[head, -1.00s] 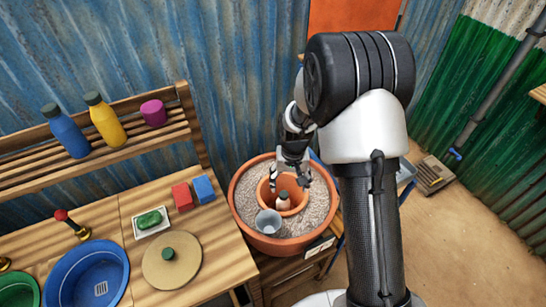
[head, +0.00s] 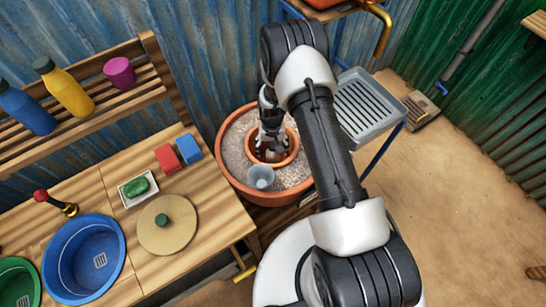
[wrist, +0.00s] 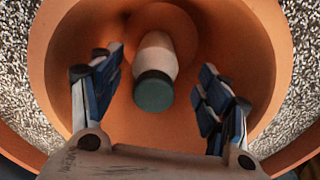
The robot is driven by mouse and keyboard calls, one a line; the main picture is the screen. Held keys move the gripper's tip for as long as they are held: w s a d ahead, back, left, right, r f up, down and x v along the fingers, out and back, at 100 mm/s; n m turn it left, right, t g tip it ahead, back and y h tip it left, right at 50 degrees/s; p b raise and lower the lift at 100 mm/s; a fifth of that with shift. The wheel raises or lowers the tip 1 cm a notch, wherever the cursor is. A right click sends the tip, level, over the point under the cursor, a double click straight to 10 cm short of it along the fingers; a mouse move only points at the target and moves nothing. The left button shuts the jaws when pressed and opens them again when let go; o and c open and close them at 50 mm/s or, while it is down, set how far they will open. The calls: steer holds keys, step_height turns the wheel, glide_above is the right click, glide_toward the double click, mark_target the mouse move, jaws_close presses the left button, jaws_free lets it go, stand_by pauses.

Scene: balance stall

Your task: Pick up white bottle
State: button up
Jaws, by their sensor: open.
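The white bottle (wrist: 155,58) has a dark green cap and stands inside a small terracotta pot (wrist: 255,50). In the wrist view it shows between and just beyond the fingers, with its cap towards me. My gripper (wrist: 155,100) is open, with one finger on each side of the bottle and a gap on both sides. In the head view my gripper (head: 270,140) reaches down into the small pot, and the bottle (head: 272,155) is mostly hidden by it.
The small pot sits in gravel inside a large terracotta bowl (head: 226,172). The wooden counter (head: 215,215) is at the left, with a blue basin (head: 60,270). A grey tray (head: 365,105) is at the right.

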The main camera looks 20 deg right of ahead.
steer(key=f, duration=0.2)
steer(key=f+b, duration=0.1)
steer(key=f, duration=0.3)
steer(key=shift+w+d+b, duration=0.15)
steer(key=shift+d+b, duration=0.15)
steer(key=shift+r, duration=0.1)
steer(key=shift+c, duration=0.4)
steer(key=c, duration=1.3)
steer(key=shift+r, duration=0.1)
